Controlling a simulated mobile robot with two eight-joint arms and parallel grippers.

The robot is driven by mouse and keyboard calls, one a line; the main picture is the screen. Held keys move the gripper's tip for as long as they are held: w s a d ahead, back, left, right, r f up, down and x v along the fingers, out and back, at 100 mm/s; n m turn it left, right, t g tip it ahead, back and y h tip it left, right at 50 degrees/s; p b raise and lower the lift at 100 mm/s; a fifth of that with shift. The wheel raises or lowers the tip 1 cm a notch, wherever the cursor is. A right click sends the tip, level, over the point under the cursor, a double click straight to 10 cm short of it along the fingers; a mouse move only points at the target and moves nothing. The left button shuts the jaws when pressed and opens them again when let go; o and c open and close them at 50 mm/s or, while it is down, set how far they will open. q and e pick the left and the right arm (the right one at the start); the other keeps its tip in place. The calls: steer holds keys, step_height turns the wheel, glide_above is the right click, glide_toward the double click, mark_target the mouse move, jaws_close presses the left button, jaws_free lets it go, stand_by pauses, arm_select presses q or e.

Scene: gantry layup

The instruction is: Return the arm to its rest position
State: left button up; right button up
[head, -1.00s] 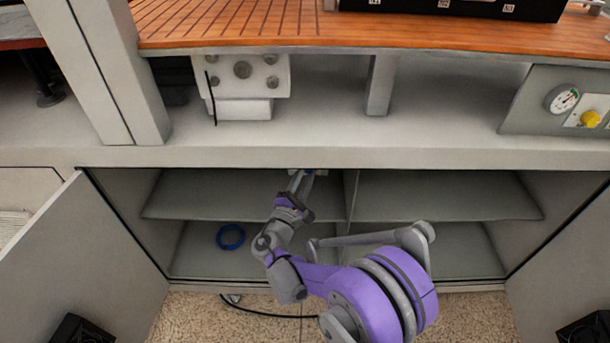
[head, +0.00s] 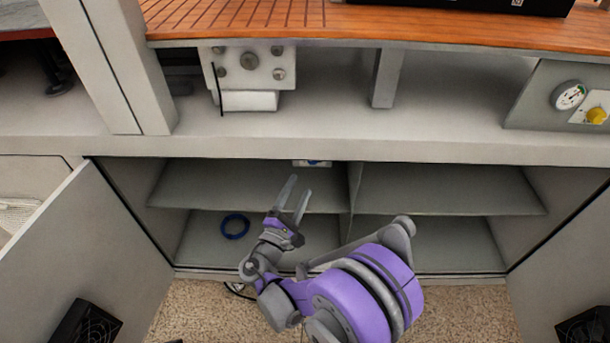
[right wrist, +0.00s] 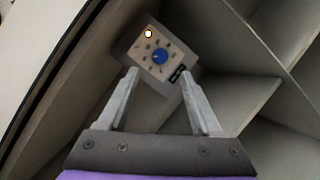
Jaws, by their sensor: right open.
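My right gripper (head: 297,200) is open and empty, with its two grey fingers spread, in front of the open cabinet in the head view. It also shows in the right wrist view (right wrist: 164,88), with nothing between its fingers. Beyond the fingertips is a small panel (right wrist: 160,58) with a blue knob and a white round part. In the head view only the lower edge of this panel (head: 312,163) shows under the cabinet's top edge. My left gripper is not in view.
The cabinet has shelves (head: 430,190) and a centre divider. A blue ring (head: 235,226) lies on the left lower floor. Open doors stand at left (head: 85,235) and right (head: 570,260). A wooden worktop (head: 420,25) and a gauge (head: 568,95) are above.

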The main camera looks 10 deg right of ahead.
steer(key=shift+v, duration=1.15)
